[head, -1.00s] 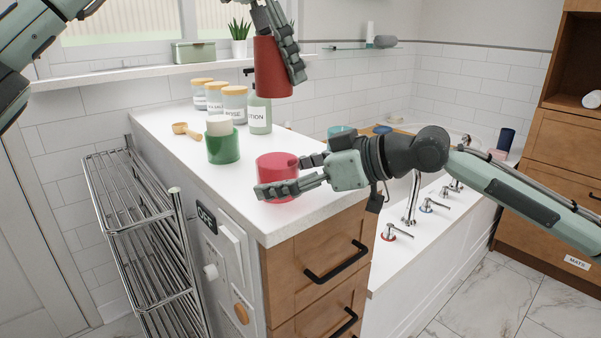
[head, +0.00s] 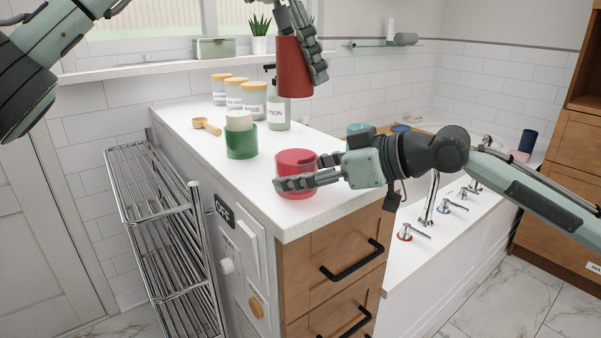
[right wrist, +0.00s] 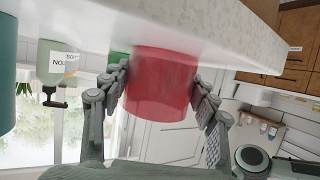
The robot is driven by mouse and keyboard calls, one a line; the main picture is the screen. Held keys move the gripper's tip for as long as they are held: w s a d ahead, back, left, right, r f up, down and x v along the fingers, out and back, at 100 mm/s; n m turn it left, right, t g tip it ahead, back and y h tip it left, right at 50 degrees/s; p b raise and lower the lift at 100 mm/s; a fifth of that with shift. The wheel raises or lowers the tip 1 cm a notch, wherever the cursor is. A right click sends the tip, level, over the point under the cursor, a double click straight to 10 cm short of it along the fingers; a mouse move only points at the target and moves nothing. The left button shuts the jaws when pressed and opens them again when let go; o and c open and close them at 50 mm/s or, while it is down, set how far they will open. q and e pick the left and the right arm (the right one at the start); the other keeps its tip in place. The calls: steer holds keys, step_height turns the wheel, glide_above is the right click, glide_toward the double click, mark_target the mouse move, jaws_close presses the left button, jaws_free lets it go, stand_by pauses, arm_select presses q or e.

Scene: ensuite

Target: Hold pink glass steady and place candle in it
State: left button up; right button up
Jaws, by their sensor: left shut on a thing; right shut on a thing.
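The pink glass (head: 297,163) stands upright on the front part of the white counter. My right gripper (head: 306,180) is shut around its sides; in the right wrist view, which is upside down, the glass (right wrist: 160,85) sits between both fingers (right wrist: 165,100). My left gripper (head: 302,48) is shut on a dark red candle (head: 292,70), slightly tilted, held in the air above the glass with a clear gap between them. The glass's inside is hardly visible in the head view.
Behind are a lotion bottle (head: 278,112), several lidded jars (head: 254,103) and a wooden scoop (head: 206,126). A chrome rack (head: 165,222) is at the left; the bath (head: 470,225) is at the right.

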mark_target(277, 61)
arm_select(q)
steer(key=shift+f, duration=5.45)
steer(key=o, duration=1.4)
steer(key=shift+r, duration=0.1)
steer(key=v, duration=1.1)
steer(key=shift+s+a+r, duration=0.1)
steer(key=shift+a+r, duration=0.1)
steer(key=shift+r, duration=0.15)
arm_select(e)
steer(key=o, duration=1.3)
